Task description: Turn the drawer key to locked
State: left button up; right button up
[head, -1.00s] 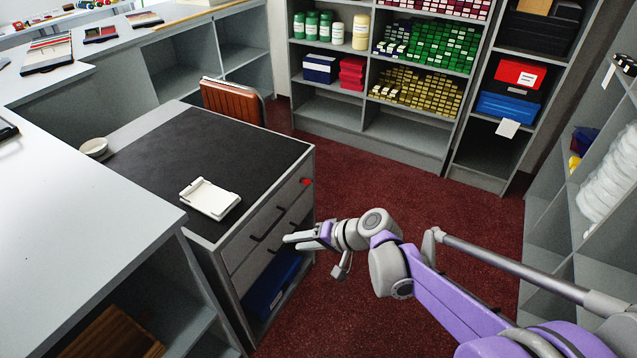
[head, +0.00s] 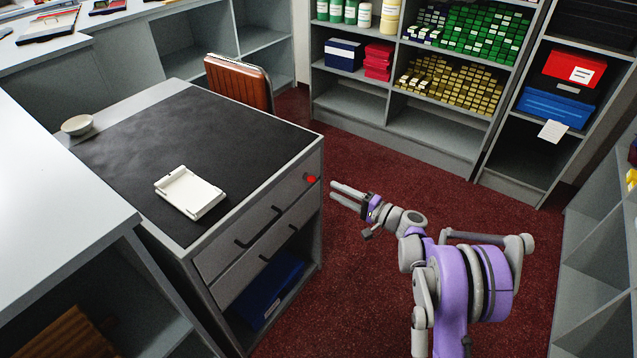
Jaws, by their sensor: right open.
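The drawer key (head: 311,179) is a small red piece at the right end of the top drawer (head: 258,217) in the grey desk. Its exact turn angle is too small to tell. The top drawer looks closed. My right gripper (head: 336,192) is open and empty, a little to the right of the key, its two fingers pointing left toward the desk front. It appears apart from the key. My left gripper is not in view.
The desk top (head: 230,130) bears a white tray (head: 189,192) and a white bowl (head: 77,125). A brown chair (head: 240,84) stands behind the desk. A blue bin (head: 268,290) sits under the drawers. Red carpet (head: 370,150) is clear between desk and shelves.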

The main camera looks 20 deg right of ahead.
jog(key=b+x, duration=0.1)
jog(key=x, duration=0.6)
jog(key=shift+w+a, duration=0.15)
jog(key=shift+w, duration=0.2)
grip_shut()
